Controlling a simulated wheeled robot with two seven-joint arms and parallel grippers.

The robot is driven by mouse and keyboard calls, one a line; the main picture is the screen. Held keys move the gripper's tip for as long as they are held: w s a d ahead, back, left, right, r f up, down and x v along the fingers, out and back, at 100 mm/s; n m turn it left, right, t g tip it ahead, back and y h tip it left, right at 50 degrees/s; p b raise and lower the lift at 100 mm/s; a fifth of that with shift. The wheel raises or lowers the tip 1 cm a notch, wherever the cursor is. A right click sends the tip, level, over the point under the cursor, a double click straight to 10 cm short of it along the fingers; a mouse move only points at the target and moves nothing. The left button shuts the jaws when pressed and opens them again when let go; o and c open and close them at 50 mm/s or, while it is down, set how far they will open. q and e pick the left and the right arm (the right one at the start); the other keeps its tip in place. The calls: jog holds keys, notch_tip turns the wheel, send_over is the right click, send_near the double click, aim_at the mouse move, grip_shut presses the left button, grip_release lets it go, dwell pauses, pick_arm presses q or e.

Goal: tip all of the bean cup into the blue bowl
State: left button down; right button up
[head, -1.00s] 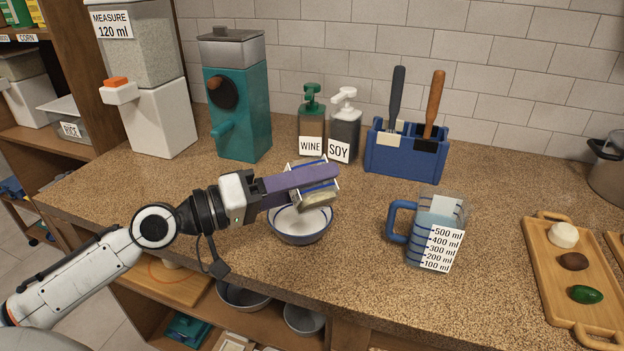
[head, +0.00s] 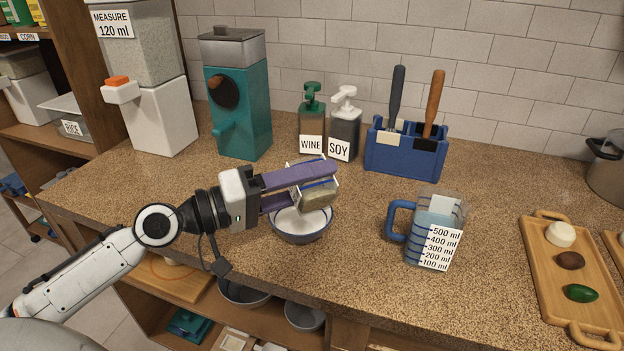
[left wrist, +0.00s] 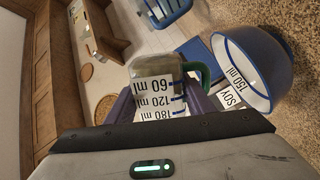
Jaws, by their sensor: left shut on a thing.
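My left gripper (head: 298,187) is shut on a small clear measuring cup (head: 316,196), just above the bowl. The cup is strongly tilted, and its olive-tan end faces the head camera. In the left wrist view the cup (left wrist: 155,82) shows upside-down 60, 120 and 180 ml marks and a green handle. The blue bowl (head: 301,234), white inside with a blue rim, stands on the counter below the cup. It also shows in the left wrist view (left wrist: 277,58). I cannot tell how much is in the cup or bowl. My right gripper is not in view.
A blue-handled measuring jug (head: 432,238) stands right of the bowl. Behind are a teal dispenser (head: 236,115), WINE (head: 311,130) and SOY (head: 345,132) pump bottles and a blue utensil holder (head: 403,152). A wooden tray (head: 552,270) lies at right.

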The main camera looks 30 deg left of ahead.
pick_arm(q)
jog(key=shift+n+p, duration=0.35)
jog(key=shift+n, duration=0.15)
jog(key=shift+w+a+n, duration=0.1)
jog(key=shift+n, duration=0.3)
jog(key=shift+f+n+p, duration=0.1)
jog(key=shift+n+p, duration=0.2)
jog(key=shift+a+f+n, duration=0.1)
jog(key=shift+f+n, duration=0.05)
jog(key=shift+n, duration=0.35)
jog(key=shift+w+a+f+n+p, duration=0.1)
jog(key=shift+w+f+n+p, duration=0.1)
jog(key=shift+n+p, duration=0.3)
